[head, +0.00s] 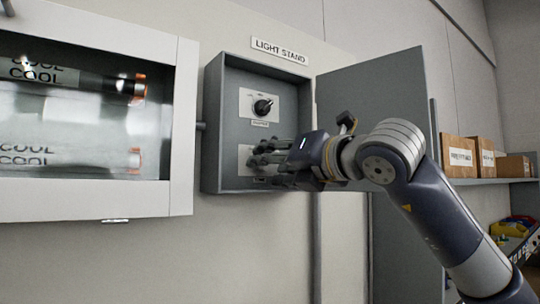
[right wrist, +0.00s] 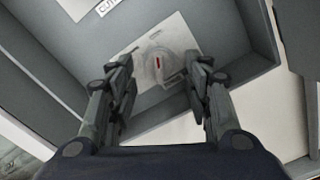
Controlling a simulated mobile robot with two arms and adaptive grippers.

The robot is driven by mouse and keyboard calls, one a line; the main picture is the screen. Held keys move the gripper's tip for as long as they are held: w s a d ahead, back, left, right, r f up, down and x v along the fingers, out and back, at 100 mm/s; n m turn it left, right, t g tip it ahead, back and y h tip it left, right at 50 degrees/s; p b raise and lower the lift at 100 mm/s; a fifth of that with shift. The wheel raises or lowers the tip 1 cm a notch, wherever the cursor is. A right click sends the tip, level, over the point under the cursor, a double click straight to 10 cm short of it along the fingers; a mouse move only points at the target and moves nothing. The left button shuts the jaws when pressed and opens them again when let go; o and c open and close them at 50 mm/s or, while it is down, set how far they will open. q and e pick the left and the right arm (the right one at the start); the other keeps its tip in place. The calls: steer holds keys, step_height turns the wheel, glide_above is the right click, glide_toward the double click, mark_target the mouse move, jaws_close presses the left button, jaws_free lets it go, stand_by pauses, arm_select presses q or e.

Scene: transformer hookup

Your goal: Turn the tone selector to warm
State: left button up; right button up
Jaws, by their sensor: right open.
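A grey wall box (head: 212,130) labelled LIGHT STAND stands open. Its upper plate has a black knob (head: 263,106) with a small label below that I cannot read. A lower plate (head: 245,152) is mostly hidden behind my right gripper (head: 262,158). In the right wrist view, a pale grey knob (right wrist: 162,66) with a red mark sits on a light plate (right wrist: 150,45). My right gripper (right wrist: 160,78) is open, with a finger to each side of this knob. I cannot tell whether they touch it. My left gripper is not in view.
The box's door (head: 375,95) is swung open on the right, behind my right arm. A white-framed window case (head: 183,120) at left holds tubes marked COOL. Cardboard boxes (head: 460,155) stand on a shelf at far right.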

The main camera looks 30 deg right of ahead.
steer(key=shift+w+a, duration=0.1)
steer(key=shift+w, duration=0.45)
steer(key=c, duration=1)
